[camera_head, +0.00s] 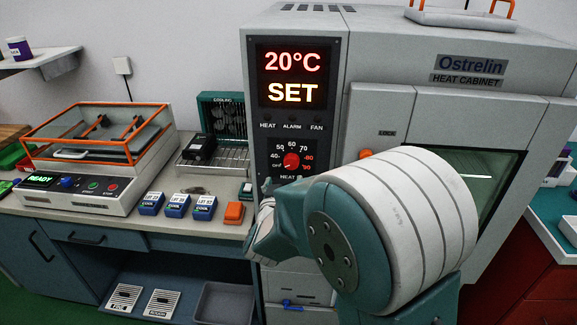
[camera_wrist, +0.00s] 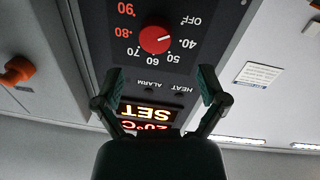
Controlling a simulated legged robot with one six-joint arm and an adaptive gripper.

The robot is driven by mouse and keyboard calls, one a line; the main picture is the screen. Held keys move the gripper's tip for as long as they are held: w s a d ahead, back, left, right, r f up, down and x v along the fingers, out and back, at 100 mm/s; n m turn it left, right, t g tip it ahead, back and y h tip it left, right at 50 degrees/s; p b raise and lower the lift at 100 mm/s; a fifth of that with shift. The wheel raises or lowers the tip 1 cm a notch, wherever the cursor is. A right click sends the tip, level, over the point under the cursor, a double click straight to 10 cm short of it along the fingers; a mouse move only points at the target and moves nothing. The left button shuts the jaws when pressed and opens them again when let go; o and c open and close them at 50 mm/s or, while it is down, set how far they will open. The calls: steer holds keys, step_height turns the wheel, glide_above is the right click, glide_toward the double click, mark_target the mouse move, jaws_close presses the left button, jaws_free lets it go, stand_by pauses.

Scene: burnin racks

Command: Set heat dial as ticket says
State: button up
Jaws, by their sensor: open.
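The heat dial is a red round knob (camera_wrist: 155,39) with a white mark, on the dark panel of the heat cabinet (camera_head: 464,67). Its scale runs from OFF through 40 to 90. In the upside-down wrist view the mark points toward the OFF and 40 side; I cannot tell exactly where. In the head view the dial (camera_head: 291,161) sits just above my gripper (camera_head: 281,185). In the wrist view my gripper (camera_wrist: 160,75) is open and empty, its fingers apart below the dial in the picture, not around it. The display (camera_head: 292,77) reads 20°C and SET. No ticket is clearly identifiable.
A white sheet (camera_wrist: 258,74) shows in the wrist view, its print unreadable. An orange knob (camera_wrist: 17,71) lies beside the panel. Left, a bench holds an orange-framed READY unit (camera_head: 90,150), several blue blocks (camera_head: 177,205) and a cooling rack (camera_head: 222,115).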

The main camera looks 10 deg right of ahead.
mark_target(290, 165)
steer(key=x, duration=0.6)
steer(key=shift+w+d, duration=0.2)
steer(key=shift+d, duration=0.15)
steer(key=shift+a, duration=0.15)
steer(key=shift+c, duration=0.9)
steer(key=c, duration=1)
